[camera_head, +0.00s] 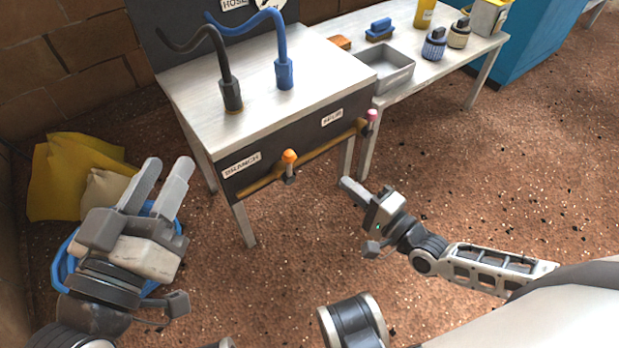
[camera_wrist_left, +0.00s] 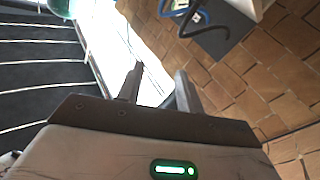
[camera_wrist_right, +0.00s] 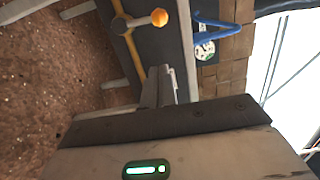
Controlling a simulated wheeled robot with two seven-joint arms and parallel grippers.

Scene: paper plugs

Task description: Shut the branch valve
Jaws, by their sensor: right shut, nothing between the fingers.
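The branch valve's orange handle (camera_head: 289,157) sits on a brass pipe (camera_head: 262,181) along the dark front panel of the metal bench, near a white label (camera_head: 241,165) that seems to read BRANCH. The orange handle also shows in the right wrist view (camera_wrist_right: 159,17), on a stub beside the yellow pipe. A second valve with a pink handle (camera_head: 372,114) is at the pipe's right end, near another label. My right gripper (camera_head: 347,186) is shut and empty, to the right of the orange handle and apart from it. My left gripper (camera_head: 162,172) is open and empty, left of the bench.
The bench top (camera_head: 205,73) carries a black hose (camera_head: 228,80) and a blue hose (camera_head: 284,70). A side table holds a grey tray (camera_head: 387,71), a blue brush (camera_head: 380,29) and jars. Yellow sacks (camera_head: 62,180) lie at left.

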